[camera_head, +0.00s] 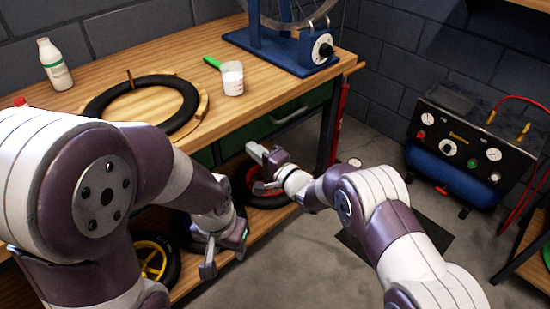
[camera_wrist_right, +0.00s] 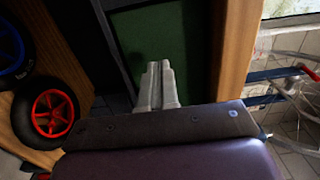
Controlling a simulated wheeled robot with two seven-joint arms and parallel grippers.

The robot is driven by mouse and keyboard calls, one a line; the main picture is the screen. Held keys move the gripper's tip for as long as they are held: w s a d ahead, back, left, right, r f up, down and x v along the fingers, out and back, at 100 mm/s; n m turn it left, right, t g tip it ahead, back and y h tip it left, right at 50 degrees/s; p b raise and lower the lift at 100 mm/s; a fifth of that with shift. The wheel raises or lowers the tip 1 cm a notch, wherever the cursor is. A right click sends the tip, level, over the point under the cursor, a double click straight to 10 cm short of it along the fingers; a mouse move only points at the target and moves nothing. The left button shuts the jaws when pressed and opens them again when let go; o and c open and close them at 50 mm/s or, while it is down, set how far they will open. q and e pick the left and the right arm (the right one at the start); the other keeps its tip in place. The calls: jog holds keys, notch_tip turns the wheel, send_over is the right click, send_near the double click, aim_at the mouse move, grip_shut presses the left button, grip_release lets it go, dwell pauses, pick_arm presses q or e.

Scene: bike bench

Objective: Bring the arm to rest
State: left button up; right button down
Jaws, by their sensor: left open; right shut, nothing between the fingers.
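My right gripper (camera_head: 264,158) is in front of the bench, below its top edge, beside the green drawer front. In the right wrist view its two fingers (camera_wrist_right: 158,84) are together with nothing between them. The dark green panel (camera_wrist_right: 160,40) lies beyond the fingertips. My left gripper (camera_head: 226,262) hangs low in front of the bench's lower shelf, near the wheel with the yellow hub (camera_head: 152,258). It is open and I see nothing in it. My left arm covers much of the lower left of the head view.
A red-hub wheel (camera_wrist_right: 52,113) is on the shelf. A compressor (camera_head: 460,150) stands right.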

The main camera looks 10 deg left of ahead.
pick_arm(q)
jog(key=shift+a+r+p, duration=0.2)
jog(key=shift+r+p, duration=0.6)
jog(key=shift+r, duration=0.15)
pick_arm(e)
jog(key=v, duration=0.9)
jog(key=shift+s+d+f, duration=0.2)
jog(key=shift+d, duration=0.05)
